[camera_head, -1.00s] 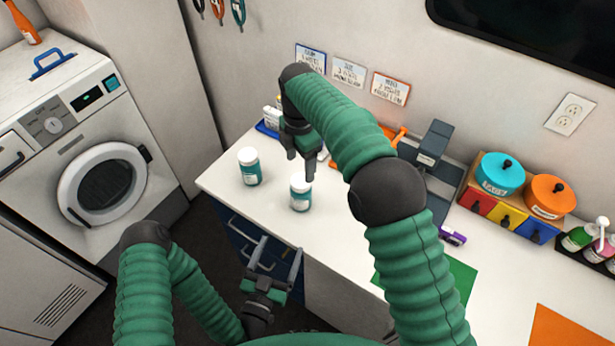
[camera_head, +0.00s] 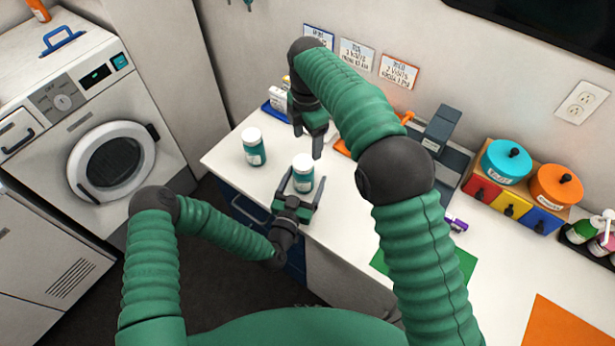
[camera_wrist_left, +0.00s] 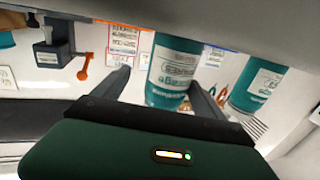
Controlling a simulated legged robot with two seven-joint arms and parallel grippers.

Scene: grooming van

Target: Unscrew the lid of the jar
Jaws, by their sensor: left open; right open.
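Two teal jars with white lids and white labels stand upright on the white counter. The nearer jar (camera_head: 303,175) is at the counter's front edge; the other jar (camera_head: 254,149) stands to its left. My left gripper (camera_head: 305,181) is open, with its fingers on either side of the nearer jar's body. The left wrist view shows this jar (camera_wrist_left: 172,75) between the fingers, and the other jar (camera_wrist_left: 255,88) to the right. Contact cannot be made out. My right gripper (camera_head: 308,145) is open and empty, just above and behind the nearer jar's lid.
A dark grey device (camera_head: 436,135) stands at the back of the counter. To its right are a turquoise pot (camera_head: 505,163) and an orange pot (camera_head: 555,187) on a drawer box. A green sheet (camera_head: 462,265) lies at the front. A washing machine (camera_head: 75,110) stands left.

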